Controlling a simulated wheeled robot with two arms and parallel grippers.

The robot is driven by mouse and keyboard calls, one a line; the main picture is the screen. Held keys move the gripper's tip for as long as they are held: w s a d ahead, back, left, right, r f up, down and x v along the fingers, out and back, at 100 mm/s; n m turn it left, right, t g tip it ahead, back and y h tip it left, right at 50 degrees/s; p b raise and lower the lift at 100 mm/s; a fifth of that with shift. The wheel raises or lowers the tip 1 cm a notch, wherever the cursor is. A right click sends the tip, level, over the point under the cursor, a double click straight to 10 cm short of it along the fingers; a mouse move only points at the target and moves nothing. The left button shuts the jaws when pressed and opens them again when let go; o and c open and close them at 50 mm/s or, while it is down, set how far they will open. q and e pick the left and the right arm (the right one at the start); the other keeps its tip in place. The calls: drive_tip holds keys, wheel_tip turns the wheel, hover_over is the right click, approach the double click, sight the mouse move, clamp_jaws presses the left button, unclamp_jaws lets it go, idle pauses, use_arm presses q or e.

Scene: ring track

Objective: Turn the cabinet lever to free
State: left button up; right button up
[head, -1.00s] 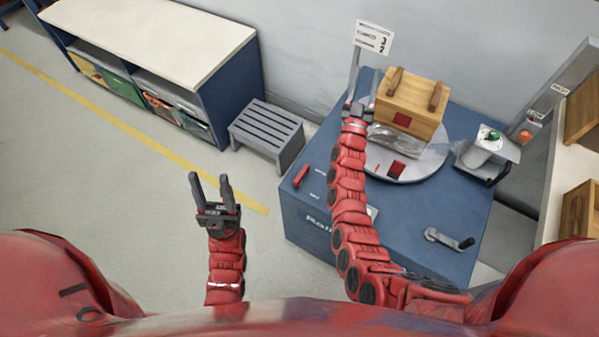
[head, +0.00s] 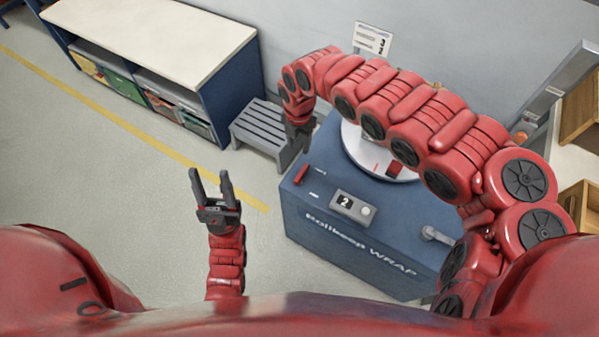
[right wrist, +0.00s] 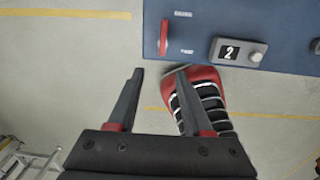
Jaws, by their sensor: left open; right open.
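The blue cabinet (head: 345,235) stands right of centre in the head view. A small red lever (head: 301,174) lies on its top near the left edge, beside two small labels that I cannot read. In the right wrist view the lever (right wrist: 164,38) is upright in the picture, above and beyond the fingertips. My right gripper (head: 298,148) is near the cabinet's back left edge, apart from the lever; its open, empty fingers also show in the right wrist view (right wrist: 160,75). My left gripper (head: 212,180) is open and empty over the floor, left of the cabinet.
A display box reading 2 (head: 353,206) and a grey crank (head: 436,235) are on the cabinet. A round turntable (head: 360,152) is partly hidden by my right arm. A grey step stool (head: 262,130) stands close behind my right gripper. Floor on the left is clear.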

sight(299, 176)
wheel_tip(299, 176, down, 16)
drive_tip(key=shift+s+f+b, duration=0.1)
drive_tip(key=shift+f+b, duration=0.05)
drive_tip(key=shift+b, duration=0.7)
drive_tip(key=shift+d+f, duration=0.15)
drive_tip(key=shift+f, duration=0.4)
drive_tip(key=shift+c, duration=0.2)
clamp_jaws()
